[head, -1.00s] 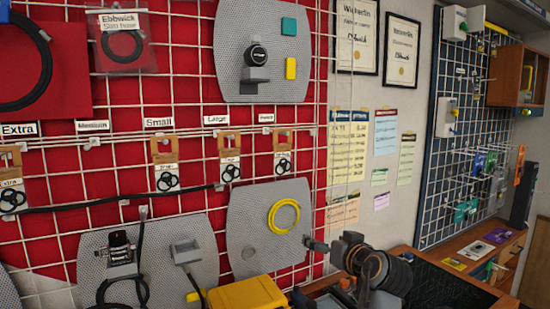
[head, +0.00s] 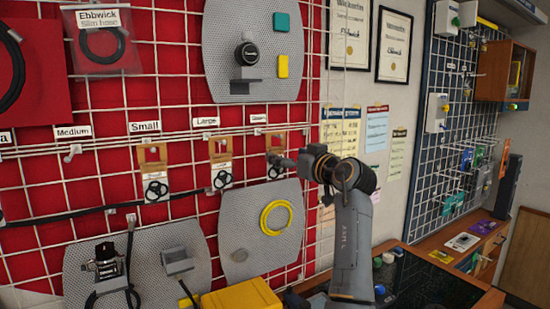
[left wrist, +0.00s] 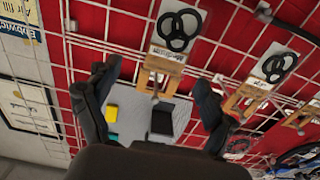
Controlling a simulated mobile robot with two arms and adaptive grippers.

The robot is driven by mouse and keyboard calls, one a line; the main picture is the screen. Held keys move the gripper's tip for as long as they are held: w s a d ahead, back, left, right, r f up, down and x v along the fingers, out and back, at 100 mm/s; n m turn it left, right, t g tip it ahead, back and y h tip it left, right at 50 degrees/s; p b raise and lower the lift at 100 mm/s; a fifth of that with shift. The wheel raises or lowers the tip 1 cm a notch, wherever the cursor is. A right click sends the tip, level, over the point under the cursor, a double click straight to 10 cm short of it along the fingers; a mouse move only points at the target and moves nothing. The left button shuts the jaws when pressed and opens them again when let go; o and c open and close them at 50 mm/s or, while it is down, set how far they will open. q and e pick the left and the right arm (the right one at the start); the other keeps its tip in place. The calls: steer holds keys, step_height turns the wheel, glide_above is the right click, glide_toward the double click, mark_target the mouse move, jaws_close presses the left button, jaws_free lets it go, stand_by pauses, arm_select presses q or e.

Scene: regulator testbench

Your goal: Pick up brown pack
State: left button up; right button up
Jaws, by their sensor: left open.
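Several brown packs with cardboard tops and black rings hang in a row on the red wall's white grid: one under the Small label (head: 152,172), one under the Large label (head: 221,165), and one at the right end (head: 274,150), partly hidden by my left gripper (head: 287,162). My left gripper is open, close to the right-end pack. In the left wrist view, a brown pack (left wrist: 164,66) with black rings shows beyond and between the spread fingers (left wrist: 158,95). A second brown pack (left wrist: 246,98) hangs beyond the right finger. I cannot tell whether the fingers touch a pack. My right gripper is not in view.
Wire grid and hooks surround the packs. A grey panel (head: 222,60) is above, and another with a yellow ring (head: 275,217) is below. A black hose (head: 75,213) runs along the grid. A yellow case (head: 240,297) stands at the bottom.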

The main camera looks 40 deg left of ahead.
mark_target(278, 151)
arm_select(q)
steer(key=shift+a+r+p, duration=0.15)
steer(key=shift+a+p, duration=0.1)
steer(key=shift+p, duration=0.1)
steer(key=p+x, duration=0.3)
steer(key=x, duration=0.1)
steer(key=shift+s+a, duration=0.2)
steer(key=shift+s, duration=0.05)
steer(key=shift+w+a, duration=0.1)
steer(key=shift+a, duration=0.2)
steer(key=shift+d, duration=0.2)
steer(key=shift+c, duration=0.8)
steer(key=c, duration=0.9)
